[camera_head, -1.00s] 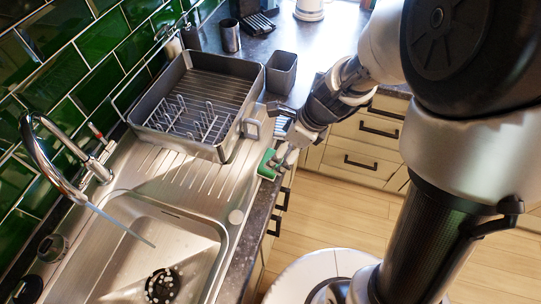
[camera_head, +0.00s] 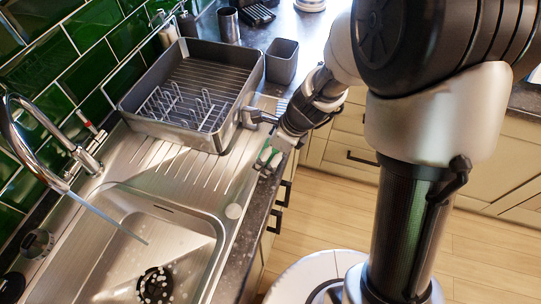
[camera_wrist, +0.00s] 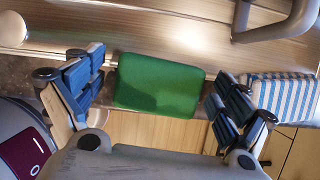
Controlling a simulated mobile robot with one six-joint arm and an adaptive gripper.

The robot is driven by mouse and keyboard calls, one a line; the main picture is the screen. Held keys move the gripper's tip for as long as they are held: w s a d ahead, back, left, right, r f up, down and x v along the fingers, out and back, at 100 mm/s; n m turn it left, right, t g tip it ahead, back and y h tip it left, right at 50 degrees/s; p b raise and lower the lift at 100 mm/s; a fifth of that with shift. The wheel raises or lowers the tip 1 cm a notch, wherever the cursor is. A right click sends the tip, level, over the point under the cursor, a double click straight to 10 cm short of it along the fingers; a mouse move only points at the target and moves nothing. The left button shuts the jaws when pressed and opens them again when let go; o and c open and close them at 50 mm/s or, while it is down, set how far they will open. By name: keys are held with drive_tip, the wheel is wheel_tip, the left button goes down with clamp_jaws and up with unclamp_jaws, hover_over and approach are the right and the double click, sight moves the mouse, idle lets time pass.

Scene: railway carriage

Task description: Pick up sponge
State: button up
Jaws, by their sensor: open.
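A green sponge (camera_wrist: 160,85) lies at the counter's front edge by the sink, between the two fingers of my gripper (camera_wrist: 158,88) in the wrist view. Gaps show between the sponge and the blue-padded fingers on both sides. In the head view my gripper (camera_head: 269,157) is low over the counter edge and hides most of the sponge, with only a little green (camera_head: 265,152) showing. The jaws are open, one finger on each side of the sponge. The exact finger height against the sponge cannot be told.
A grey dish rack (camera_head: 220,132) stands close behind my gripper, with a dark square cup (camera_head: 282,61) beyond. The steel sink (camera_head: 185,235) and running tap (camera_head: 45,165) are left. Cabinets and open floor lie right.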

drive_tip(key=shift+c, duration=0.4)
drive_tip(key=c, duration=0.9)
wheel_tip(320, 180, up, 20)
drive_tip(key=p, duration=1)
drive_tip(key=o, duration=0.3)
drive_tip(key=c, duration=0.4)
drive_tip(key=shift+o, duration=0.2)
